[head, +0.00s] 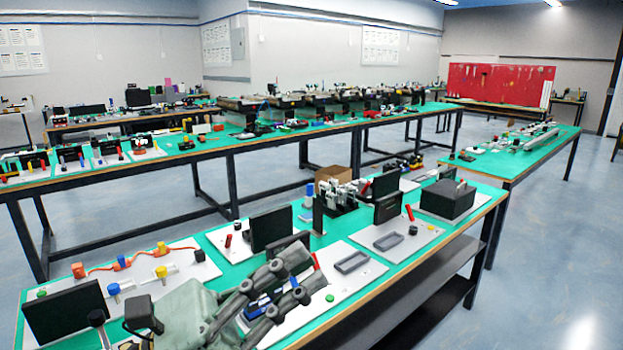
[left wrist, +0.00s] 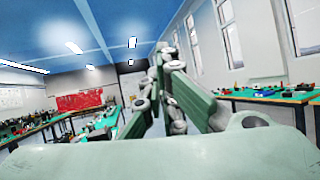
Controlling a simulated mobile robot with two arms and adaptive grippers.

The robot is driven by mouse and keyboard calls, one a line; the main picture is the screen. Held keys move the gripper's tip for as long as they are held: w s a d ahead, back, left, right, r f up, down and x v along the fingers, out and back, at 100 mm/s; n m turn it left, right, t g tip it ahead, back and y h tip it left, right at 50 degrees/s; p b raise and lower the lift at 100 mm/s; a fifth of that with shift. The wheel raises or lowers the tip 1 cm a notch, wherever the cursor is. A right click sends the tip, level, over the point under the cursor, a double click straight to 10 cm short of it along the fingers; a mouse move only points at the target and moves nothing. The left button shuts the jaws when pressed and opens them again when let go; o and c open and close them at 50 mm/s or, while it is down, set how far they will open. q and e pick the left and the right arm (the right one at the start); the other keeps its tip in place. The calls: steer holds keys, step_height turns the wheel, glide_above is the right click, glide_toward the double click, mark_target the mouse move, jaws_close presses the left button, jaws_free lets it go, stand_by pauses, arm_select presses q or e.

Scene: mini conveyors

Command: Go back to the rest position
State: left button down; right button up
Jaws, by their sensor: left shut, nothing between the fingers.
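My left gripper (head: 312,272) shows at the bottom middle of the head view, over the near green-topped table (head: 478,212). Its grey-green fingers point to the right and slightly up. They are shut with nothing between them. In the left wrist view the same gripper (left wrist: 158,52) points up and away, with its fingertips close together against the room behind. It hides part of the boards and parts on the near table. My right gripper is in neither view.
Another black panel (head: 65,312) stands at lower left. Open floor (head: 545,250) lies to the right.

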arm_select(q)
steer(key=w+a+f+n+t+y, duration=0.3)
steer(key=w+a+n+t+y, duration=0.3)
steer(key=n, duration=0.7)
steer(key=w+a+f+n+t+y, duration=0.4)
steer(key=n+t+y, duration=0.4)
steer(key=n, duration=0.4)
steer(key=s+a+f+n+g+y, duration=0.2)
steer(key=a+f+n+g+y, duration=0.25)
steer(key=f+n, duration=0.5)
steer(key=s+a+f+n+g+y, duration=0.25)
steer(key=a+f+n+y, duration=0.35)
steer(key=f, duration=0.7)
steer(key=s+d+f+n+g+h, duration=0.25)
steer(key=s+f+n+g, duration=0.75)
steer(key=s+f, duration=0.85)
steer(key=s+f+m+g, duration=0.1)
steer(key=s+f+g, duration=0.2)
steer(key=f, duration=2.1)
steer(key=s+a+f, duration=0.1)
steer(key=s+f, duration=0.7)
steer(key=s+a+f+g+p, duration=0.1)
steer(key=s+a+f, duration=0.1)
steer(key=s+f, duration=0.6)
steer(key=shift+s+a+p, duration=0.3)
steer(key=shift+s, duration=0.4)
